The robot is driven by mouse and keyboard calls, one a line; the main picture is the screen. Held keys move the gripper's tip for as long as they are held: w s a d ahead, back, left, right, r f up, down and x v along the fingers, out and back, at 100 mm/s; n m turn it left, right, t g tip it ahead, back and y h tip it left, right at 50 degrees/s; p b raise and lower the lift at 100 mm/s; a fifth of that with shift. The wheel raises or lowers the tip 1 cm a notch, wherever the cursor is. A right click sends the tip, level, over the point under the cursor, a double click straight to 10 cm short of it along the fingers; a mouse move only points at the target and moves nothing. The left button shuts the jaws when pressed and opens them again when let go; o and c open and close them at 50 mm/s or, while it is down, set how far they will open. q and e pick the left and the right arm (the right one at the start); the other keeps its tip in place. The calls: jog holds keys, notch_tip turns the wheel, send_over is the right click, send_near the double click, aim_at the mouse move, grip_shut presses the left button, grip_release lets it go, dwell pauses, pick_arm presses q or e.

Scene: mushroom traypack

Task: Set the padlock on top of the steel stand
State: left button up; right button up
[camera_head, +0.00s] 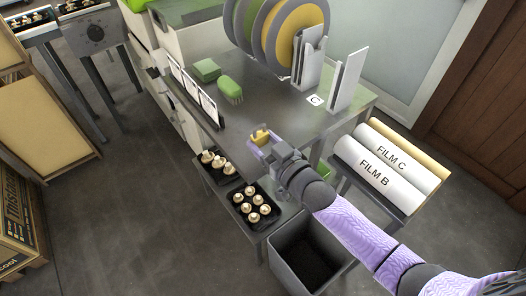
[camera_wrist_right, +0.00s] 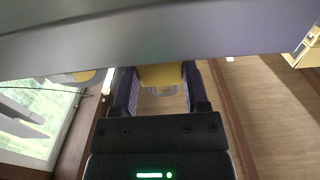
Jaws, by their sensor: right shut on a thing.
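My right gripper (camera_head: 262,143) is shut on the yellow padlock (camera_head: 260,134), at the front edge of the steel stand's grey top (camera_head: 285,118). In the right wrist view, the padlock's yellow body (camera_wrist_right: 160,74) is between the two fingers of my right gripper (camera_wrist_right: 160,88), with its pale shackle towards the palm. A broad grey surface (camera_wrist_right: 150,38) crosses the top of that view and hides what lies beyond. I cannot tell whether the padlock touches the steel top. My left gripper is not in view.
Coloured discs (camera_head: 285,30), a grey holder (camera_head: 347,80), a green brush (camera_head: 230,88) and a green block (camera_head: 207,69) stand on the top. Mushroom trays (camera_head: 238,203) sit on a lower shelf. A grey bin (camera_head: 277,268) and film rolls (camera_head: 385,170) are nearby.

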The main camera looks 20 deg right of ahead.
notch_tip(320, 180, down, 3)
jog(key=shift+b, duration=0.6)
jog(key=shift+r, duration=0.2)
jog(key=o, duration=0.5)
jog(key=shift+f, duration=0.1)
jog(key=o, duration=0.5)
